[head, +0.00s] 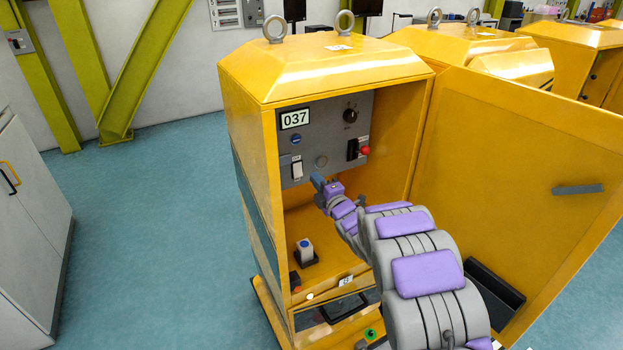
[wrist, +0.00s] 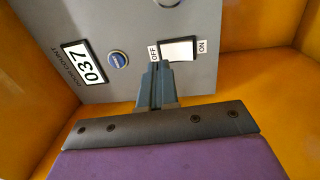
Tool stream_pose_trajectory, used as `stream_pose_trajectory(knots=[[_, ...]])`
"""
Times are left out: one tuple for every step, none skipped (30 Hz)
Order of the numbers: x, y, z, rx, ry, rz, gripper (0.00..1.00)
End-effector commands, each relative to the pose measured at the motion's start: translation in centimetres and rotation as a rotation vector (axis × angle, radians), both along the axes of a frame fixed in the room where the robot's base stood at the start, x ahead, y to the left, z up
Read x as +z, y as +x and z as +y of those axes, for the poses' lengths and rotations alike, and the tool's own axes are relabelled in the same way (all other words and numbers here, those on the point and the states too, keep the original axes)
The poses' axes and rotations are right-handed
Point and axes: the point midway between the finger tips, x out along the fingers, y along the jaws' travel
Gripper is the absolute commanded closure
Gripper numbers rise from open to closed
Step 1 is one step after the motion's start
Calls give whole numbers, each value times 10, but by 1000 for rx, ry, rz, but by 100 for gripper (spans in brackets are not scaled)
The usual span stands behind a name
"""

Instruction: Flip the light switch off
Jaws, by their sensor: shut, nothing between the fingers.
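The light switch (head: 297,170) is a white rocker on the grey panel inside the open yellow cabinet. In the wrist view the white switch (wrist: 178,50) has an OFF label at its left end and an ON label at its right end. My gripper (head: 317,180) is shut and empty, below and to the right of the switch in the head view. In the wrist view its fingertips (wrist: 158,66) are close to the OFF end. I cannot tell whether they touch the switch or panel.
The yellow door (head: 520,170) stands open at right.

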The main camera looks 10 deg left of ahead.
Motion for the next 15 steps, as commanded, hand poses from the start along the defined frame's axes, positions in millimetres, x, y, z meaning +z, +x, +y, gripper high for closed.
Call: stream_pose_trajectory(knots=[[2, -7, -2, 3, -3, 0, 100], [3, -11, -3, 3, -3, -1, 100], [5, -16, -5, 3, -4, -2, 100], [5, -20, -7, 2, -5, 0, 100], [5, -24, -10, 0, -6, 1, 100], [5, -29, -13, 1, -6, 2, 100], [6, -33, -16, 1, -6, 1, 100], [7, -36, -18, 2, -5, -1, 100], [9, -40, -22, 3, -4, -2, 100], [9, -43, -25, 2, -5, -1, 100], [9, -46, -29, 1, -4, 0, 100], [9, -50, -32, 1, -3, 0, 100], [10, -53, -34, 1, 0, 0, 100], [11, -55, -37, 1, 2, -1, 100], [11, -57, -39, 2, 3, -1, 100]])
